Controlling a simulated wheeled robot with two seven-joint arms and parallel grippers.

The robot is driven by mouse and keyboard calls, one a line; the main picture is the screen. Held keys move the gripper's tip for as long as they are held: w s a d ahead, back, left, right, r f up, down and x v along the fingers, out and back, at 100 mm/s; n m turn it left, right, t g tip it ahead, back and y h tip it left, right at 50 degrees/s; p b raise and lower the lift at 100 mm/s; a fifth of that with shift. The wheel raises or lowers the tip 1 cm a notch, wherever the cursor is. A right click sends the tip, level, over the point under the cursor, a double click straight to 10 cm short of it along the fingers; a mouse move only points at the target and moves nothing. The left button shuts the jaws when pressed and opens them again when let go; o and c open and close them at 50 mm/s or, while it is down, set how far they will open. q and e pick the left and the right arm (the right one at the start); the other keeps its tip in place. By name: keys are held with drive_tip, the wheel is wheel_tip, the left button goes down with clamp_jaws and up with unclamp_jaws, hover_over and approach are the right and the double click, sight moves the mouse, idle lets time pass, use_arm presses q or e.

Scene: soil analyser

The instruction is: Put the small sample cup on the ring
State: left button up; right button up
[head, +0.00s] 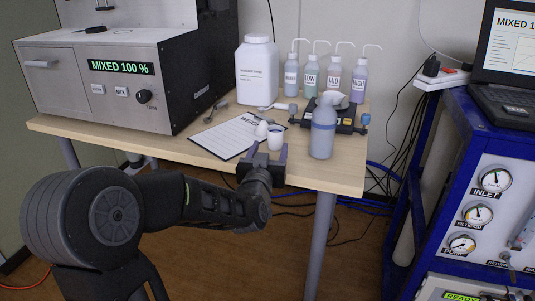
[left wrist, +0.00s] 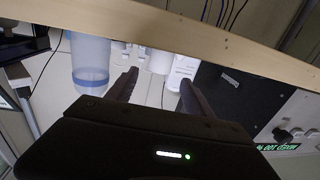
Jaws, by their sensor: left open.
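A small white cup (head: 275,138) stands upright near the front edge of the table, with a second small white piece (head: 262,128) just behind and left of it. I cannot tell for sure which one is the sample cup. My left gripper (head: 267,154) is open at the table's front edge, just in front of the cup. In the left wrist view my open fingers (left wrist: 158,80) point toward a white cup-like shape (left wrist: 161,62), with nothing held between them. A faint thin ring (head: 122,31) shows on top of the analyser (head: 107,85). My right gripper is out of view.
A clipboard (head: 228,136) lies to the left. A white jar (head: 257,70) and several wash bottles (head: 334,78) stand behind. The table edge (head: 335,187) is close to my gripper.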

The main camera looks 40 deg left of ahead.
use_arm(q)
drive_tip(key=v, duration=0.3)
idle(0.5)
